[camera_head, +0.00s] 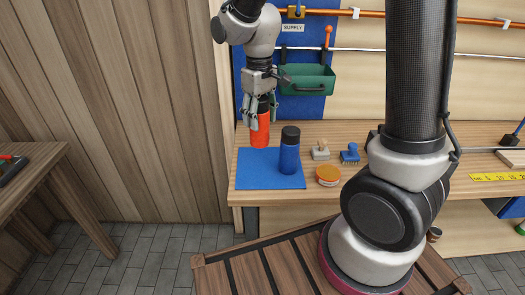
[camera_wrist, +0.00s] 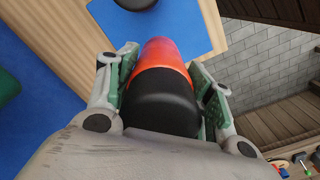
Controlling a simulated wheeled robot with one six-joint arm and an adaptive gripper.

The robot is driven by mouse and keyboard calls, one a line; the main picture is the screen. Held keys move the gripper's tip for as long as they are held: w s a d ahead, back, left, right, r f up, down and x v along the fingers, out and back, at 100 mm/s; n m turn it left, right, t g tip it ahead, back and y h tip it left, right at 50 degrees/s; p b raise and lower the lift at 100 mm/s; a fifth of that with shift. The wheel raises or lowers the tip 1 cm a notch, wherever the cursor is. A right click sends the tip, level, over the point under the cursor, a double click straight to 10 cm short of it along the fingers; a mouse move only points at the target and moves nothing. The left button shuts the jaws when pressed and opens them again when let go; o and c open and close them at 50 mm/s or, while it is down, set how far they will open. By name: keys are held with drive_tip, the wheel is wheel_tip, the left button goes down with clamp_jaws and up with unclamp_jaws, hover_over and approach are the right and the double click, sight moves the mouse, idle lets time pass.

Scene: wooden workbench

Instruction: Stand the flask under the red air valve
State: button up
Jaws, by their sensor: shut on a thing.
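A red-orange flask with a black cap (camera_head: 260,128) is upright between the fingers of my gripper (camera_head: 261,114), over the back left of the blue mat (camera_head: 257,178). I cannot tell whether its base touches the bench. In the wrist view my gripper (camera_wrist: 163,95) is shut around the flask (camera_wrist: 165,57), cap towards the camera. A blue flask with a dark cap (camera_head: 289,156) stands on the mat's right side. An orange-red valve handle (camera_head: 328,36) sits on the grey wall pipe, right of the SUPPLY label (camera_head: 292,28).
A green bin (camera_head: 307,81) hangs on the blue wall panel. A round orange-lidded tin (camera_head: 328,175), a small beige-grey brush (camera_head: 320,151) and a blue brush (camera_head: 350,154) sit right of the mat. A copper pipe (camera_head: 380,14) runs above. The mat's front left is clear.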

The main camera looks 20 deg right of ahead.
sight(260, 142)
wheel_tip(260, 142, down, 9)
drive_tip(key=shift+r, duration=0.15)
idle(0.4)
drive_tip(key=o, duration=1.3)
drive_tip(key=shift+c, duration=0.2)
